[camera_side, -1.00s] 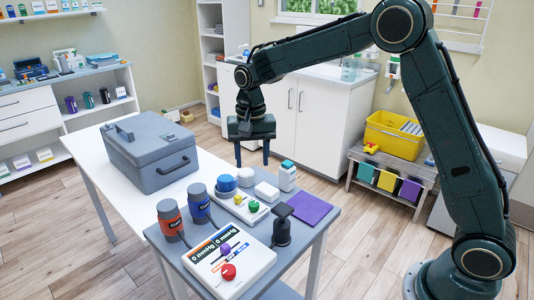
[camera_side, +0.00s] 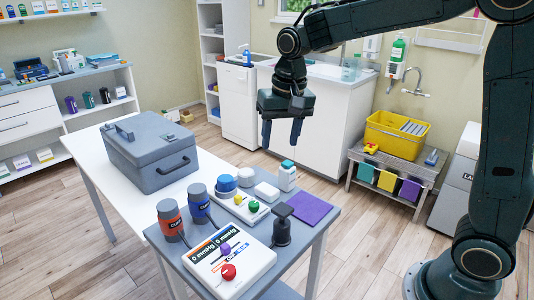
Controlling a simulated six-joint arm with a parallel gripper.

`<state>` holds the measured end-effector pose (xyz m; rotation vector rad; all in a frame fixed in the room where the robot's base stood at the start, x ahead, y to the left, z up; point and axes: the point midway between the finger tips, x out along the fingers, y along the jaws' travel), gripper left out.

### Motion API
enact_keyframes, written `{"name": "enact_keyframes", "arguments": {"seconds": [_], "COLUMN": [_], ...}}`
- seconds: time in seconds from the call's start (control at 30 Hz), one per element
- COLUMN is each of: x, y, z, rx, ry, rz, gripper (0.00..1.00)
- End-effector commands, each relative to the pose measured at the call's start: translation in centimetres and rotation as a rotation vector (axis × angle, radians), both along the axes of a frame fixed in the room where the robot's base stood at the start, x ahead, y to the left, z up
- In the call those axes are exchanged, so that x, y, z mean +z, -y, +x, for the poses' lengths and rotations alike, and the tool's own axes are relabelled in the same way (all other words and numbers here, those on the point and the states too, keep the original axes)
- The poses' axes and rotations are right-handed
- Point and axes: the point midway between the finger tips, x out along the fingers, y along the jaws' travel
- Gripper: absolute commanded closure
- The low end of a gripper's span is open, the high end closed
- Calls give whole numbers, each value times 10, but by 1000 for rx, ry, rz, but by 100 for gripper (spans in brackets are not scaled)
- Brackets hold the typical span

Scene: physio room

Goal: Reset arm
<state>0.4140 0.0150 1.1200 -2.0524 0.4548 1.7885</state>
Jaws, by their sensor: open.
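My gripper (camera_side: 282,133) hangs in the air beyond the far edge of the small grey table, above and behind the white bottle with a teal cap (camera_side: 287,176). Its two blue fingers point down and stand apart, with nothing between them. My arm reaches in from the upper right, and part of it is cut off by the top of the picture.
The grey table (camera_side: 320,228) holds a purple mat (camera_side: 309,208), a black stamp-like object (camera_side: 282,227), orange (camera_side: 170,220) and blue (camera_side: 199,204) cuff cylinders, and a white board with balls (camera_side: 230,258). A grey case (camera_side: 149,152) stands on the white table. A yellow crate (camera_side: 396,136) sits farther right.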

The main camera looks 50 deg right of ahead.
Motion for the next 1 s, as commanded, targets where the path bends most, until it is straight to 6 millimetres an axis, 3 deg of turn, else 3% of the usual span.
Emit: {"name": "enact_keyframes", "arguments": {"seconds": [0.2, 0.5, 1.0], "x": [26, 44, 37], "y": [4, 9, 14], "z": [-45, -108, -205], "rx": [88, 211, 407], "ry": [69, 158, 299], "rz": [-15, -46, -124], "gripper": [50, 50, 50]}}
